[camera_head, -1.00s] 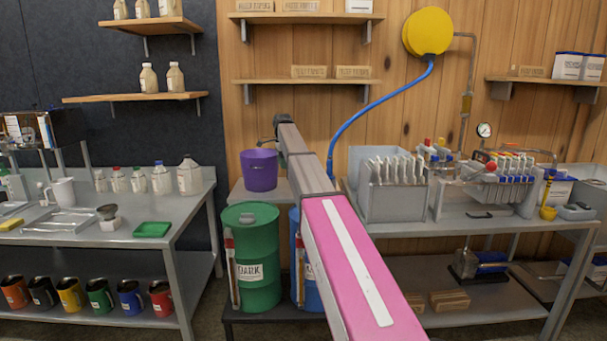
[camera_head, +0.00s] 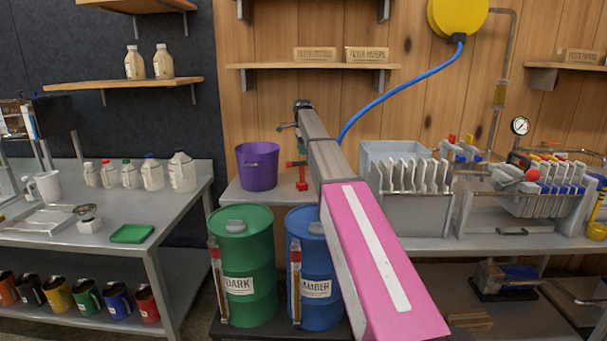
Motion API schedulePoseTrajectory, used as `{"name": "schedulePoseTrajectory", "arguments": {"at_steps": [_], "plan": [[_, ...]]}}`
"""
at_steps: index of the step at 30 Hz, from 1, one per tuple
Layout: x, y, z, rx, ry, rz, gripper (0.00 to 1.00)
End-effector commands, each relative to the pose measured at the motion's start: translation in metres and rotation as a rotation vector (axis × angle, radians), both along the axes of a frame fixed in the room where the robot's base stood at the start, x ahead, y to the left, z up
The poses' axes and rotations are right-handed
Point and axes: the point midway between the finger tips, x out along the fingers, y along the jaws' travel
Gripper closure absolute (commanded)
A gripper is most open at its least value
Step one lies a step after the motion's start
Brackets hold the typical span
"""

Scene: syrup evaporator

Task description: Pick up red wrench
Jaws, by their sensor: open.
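A small red thing (camera_head: 301,176) stands on the grey bench just right of the purple bucket (camera_head: 257,166), partly behind my arm. It has a bar across its top; I cannot tell for sure that it is the red wrench. No other thing in view is clearly a red wrench. My arm reaches from the bottom right toward the back. My gripper (camera_head: 285,127) is at its far end, small and mostly hidden, open, above and apart from the red thing.
A green drum (camera_head: 243,260) and a blue drum (camera_head: 314,265) stand low in front. A steel tank (camera_head: 415,205) and a valve rack (camera_head: 540,190) fill the right bench. The left table (camera_head: 105,240) holds bottles and a green tray (camera_head: 132,233).

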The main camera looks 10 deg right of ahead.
Motion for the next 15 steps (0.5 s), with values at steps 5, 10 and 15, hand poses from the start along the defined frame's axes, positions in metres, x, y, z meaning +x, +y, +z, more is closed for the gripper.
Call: {"name": "schedulePoseTrajectory", "arguments": {"at_steps": [5, 10, 15], "plan": [[-0.001, 0.000, -0.028, 0.000, 0.001, 0.000, 0.40], [0.000, 0.001, -0.038, 0.000, -0.001, 0.000, 0.40], [-0.001, 0.003, -0.055, 0.000, 0.000, 0.000, 0.40]]}}
